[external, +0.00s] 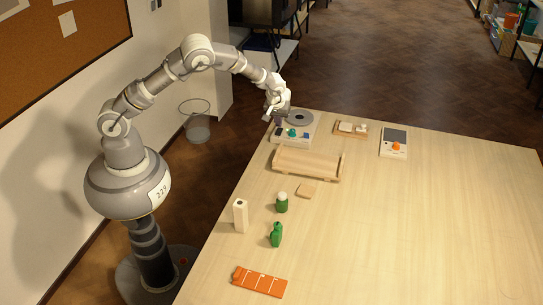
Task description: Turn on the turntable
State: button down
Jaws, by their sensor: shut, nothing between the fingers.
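The turntable, with a round grey disc (299,118) on a pale base, stands at the far left corner of the table. Small controls sit on the front of its base: a dark one at the left, a green knob (292,133) and a blue piece (306,135). My gripper (277,118) is shut and empty. It points down at the left side of the turntable, close to the dark control. I cannot tell whether it touches the base. The gripper covers part of the base's left side. Whether the disc is spinning cannot be told.
A small tray (341,132) and a device with an orange knob (396,147) stand to the right. A green-and-white jar (282,204), cream block (240,217), green bottle (276,236) and orange board (259,281) stand nearer. The table's right is clear.

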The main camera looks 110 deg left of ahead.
jog(key=d+p+v, duration=0.1)
jog(key=p+v, duration=0.1)
jog(key=v, duration=0.9)
jog(key=shift+d, duration=0.35)
